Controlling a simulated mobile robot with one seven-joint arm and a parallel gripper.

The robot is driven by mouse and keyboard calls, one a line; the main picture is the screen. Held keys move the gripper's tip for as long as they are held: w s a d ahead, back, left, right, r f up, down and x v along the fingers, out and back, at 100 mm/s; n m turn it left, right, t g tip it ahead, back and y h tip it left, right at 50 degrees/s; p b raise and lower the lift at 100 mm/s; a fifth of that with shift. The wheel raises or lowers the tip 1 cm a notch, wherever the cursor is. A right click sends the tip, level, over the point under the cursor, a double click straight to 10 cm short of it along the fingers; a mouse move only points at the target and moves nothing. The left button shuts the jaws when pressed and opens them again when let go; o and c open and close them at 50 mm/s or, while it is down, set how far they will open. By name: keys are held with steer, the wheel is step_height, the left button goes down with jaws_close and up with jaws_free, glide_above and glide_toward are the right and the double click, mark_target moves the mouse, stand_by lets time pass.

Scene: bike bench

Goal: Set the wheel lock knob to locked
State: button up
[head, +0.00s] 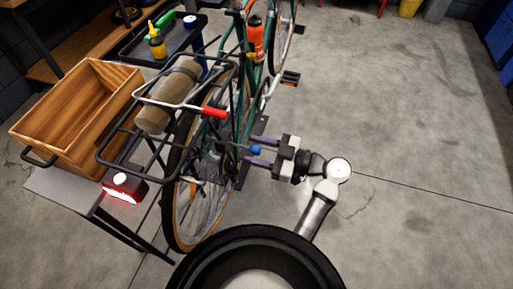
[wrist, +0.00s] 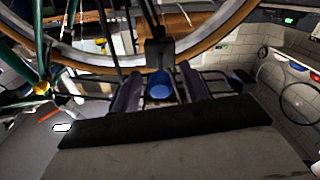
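A blue knob (head: 255,150), which appears to be the wheel lock knob, sits on a dark mount beside the rear wheel (head: 205,200). In the wrist view the knob (wrist: 160,90) shows as a blue round end on a dark bracket (wrist: 160,55). My gripper (head: 261,151) is open, reaching in from the right of the bike. Its two fingers stand on either side of the knob, and a gap shows between the knob and each finger in the wrist view (wrist: 160,93). I cannot read any locked or unlocked marking.
The green bike (head: 240,85) carries a black rear rack (head: 118,150) with a rolled bundle (head: 165,100) and a red-ended lever (head: 215,112). A wooden crate (head: 75,115) and a lit red lamp (head: 122,190) are at left. Floor to the right is clear.

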jaws_close()
steer(key=shift+f+b+x, duration=0.2)
steer(key=shift+b+x, duration=0.7)
steer(key=shift+x, duration=0.1)
steer(key=shift+w+a+r, duration=0.15)
steer(key=shift+a, duration=0.25)
steer(key=shift+o, duration=0.5)
jaws_free()
steer(key=shift+d, duration=0.15)
steer(key=b+v, duration=0.5)
steer(key=v, duration=0.8)
steer(key=shift+d, duration=0.25)
steer(key=shift+r, duration=0.1)
